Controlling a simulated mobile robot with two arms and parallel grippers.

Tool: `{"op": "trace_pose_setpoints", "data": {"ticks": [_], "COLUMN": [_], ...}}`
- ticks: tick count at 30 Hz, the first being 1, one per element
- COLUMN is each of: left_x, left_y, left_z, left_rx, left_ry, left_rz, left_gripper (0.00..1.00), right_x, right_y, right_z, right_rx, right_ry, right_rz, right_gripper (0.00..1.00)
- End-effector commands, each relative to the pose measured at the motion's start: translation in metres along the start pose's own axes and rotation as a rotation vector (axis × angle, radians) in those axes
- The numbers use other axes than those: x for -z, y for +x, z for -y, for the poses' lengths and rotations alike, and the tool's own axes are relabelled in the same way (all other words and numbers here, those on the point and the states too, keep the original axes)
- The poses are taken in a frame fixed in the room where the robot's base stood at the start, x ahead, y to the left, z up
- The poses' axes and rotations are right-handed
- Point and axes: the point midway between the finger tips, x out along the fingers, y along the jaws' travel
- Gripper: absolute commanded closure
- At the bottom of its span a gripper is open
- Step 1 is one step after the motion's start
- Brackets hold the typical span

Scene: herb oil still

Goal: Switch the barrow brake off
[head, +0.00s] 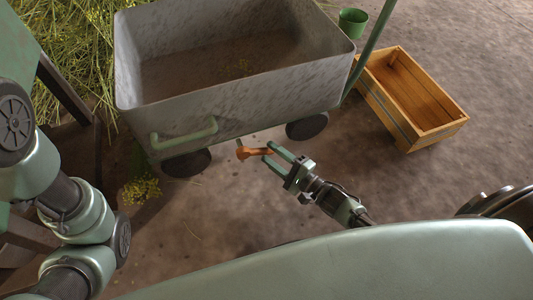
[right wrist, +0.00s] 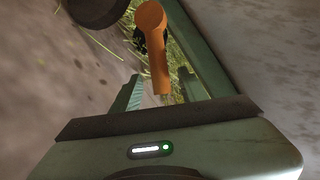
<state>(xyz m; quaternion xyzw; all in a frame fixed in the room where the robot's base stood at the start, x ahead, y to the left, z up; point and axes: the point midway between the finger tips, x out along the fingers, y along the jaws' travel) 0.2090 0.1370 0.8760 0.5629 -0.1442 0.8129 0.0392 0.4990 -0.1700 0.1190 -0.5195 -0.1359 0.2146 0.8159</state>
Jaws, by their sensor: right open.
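The barrow (head: 230,110) is a grey metal tub on dark wheels with a green handle on its near side. Its orange brake lever (head: 250,152) sticks out low under the near edge, between two wheels. My right gripper (head: 268,153) is open, with its fingers at the lever's right end. In the right wrist view the orange lever (right wrist: 151,40) reaches down between the spread fingers of the right gripper (right wrist: 158,88). I cannot tell whether a finger touches it. My left gripper is out of view.
A wooden crate (head: 453,128) stands on the floor right of the barrow, with a green bucket (head: 353,22) behind it. Cut herbs (head: 65,50) are heaped at the left. A green pole (head: 371,48) rises beside the barrow.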

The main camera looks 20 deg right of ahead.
Motion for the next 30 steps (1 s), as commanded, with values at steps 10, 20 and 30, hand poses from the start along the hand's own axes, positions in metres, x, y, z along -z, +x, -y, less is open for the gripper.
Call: {"op": "trace_pose_setpoints", "data": {"ticks": [10, 20, 30], "left_x": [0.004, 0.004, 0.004], "left_y": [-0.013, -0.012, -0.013], "left_z": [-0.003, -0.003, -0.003], "left_rx": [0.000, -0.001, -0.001], "left_ry": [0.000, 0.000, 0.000], "left_rz": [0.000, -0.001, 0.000], "left_gripper": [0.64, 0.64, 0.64], "right_x": [0.000, 0.000, 0.000], "right_y": [0.025, 0.024, 0.024], "right_z": [0.000, 0.001, 0.000], "right_rx": [0.001, 0.001, 0.000], "right_ry": [0.000, 0.000, -0.001], "right_rz": [0.001, 0.001, 0.000], "right_gripper": [0.57, 1.00, 1.00]}}
